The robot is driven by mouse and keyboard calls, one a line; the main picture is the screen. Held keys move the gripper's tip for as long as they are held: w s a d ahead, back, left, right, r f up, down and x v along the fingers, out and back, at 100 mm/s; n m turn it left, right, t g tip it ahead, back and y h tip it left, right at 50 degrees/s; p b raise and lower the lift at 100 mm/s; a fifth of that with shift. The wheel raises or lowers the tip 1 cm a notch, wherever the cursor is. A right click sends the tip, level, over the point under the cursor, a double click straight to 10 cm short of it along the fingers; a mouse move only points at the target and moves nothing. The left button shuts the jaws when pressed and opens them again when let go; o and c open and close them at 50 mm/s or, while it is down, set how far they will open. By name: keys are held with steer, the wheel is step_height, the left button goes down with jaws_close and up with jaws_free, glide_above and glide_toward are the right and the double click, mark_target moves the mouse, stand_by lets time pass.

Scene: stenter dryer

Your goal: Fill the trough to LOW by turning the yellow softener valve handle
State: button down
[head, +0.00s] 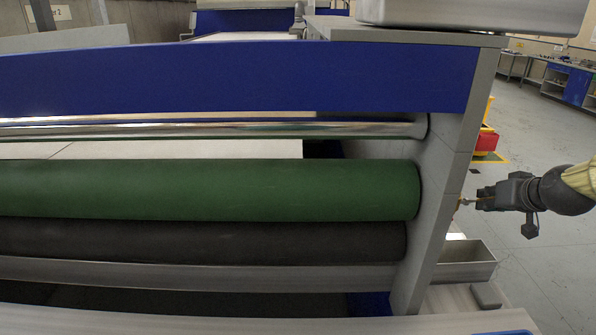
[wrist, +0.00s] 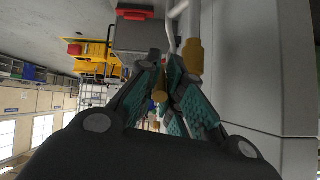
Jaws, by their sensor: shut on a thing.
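My gripper (head: 478,199) reaches in from the right to the outer side of the machine's end plate. In the wrist view the gripper (wrist: 166,72) has its two teal-padded fingers closed around a small yellow piece (wrist: 160,96), which looks like the valve handle. A bit of yellow handle (head: 464,201) also shows at the fingertips in the head view. A brass-coloured fitting (wrist: 195,57) on a pale pipe is just right of the fingers. The metal trough (head: 482,272) runs low under the rollers, its end sticking out past the plate. Its liquid level and any LOW mark cannot be made out.
The grey end plate (head: 440,200) stands close left of my gripper, beside the green roller (head: 210,190) and dark roller (head: 210,243). A red-topped grey box (wrist: 140,37) is near the fingers in the wrist view. Open floor (head: 545,130) lies at the right.

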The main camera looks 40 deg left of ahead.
steer(key=shift+w+r+p, duration=0.15)
steer(key=shift+p, duration=0.2)
steer(key=shift+a+r+g+p, duration=0.1)
steer(key=shift+r+g+p, duration=0.25)
steer(key=shift+p, duration=0.55)
steer(key=p, duration=0.1)
steer(key=h+p, duration=0.1)
steer(key=shift+w+a+r+g+p, duration=0.1)
steer(key=shift+w+r+g+p, duration=0.15)
steer(key=shift+g+p, duration=0.1)
steer(key=shift+w+a+f, duration=0.1)
steer(key=shift+w+f, duration=0.05)
steer(key=shift+f, duration=0.05)
steer(key=shift+w+a+r+g+h, duration=0.2)
steer(key=shift+g+h, duration=0.25)
steer(key=shift+g, duration=0.1)
steer(key=shift+w+a+r+g+h, duration=0.15)
steer(key=shift+w+r+g+h, duration=0.05)
steer(key=shift+g+h, duration=0.3)
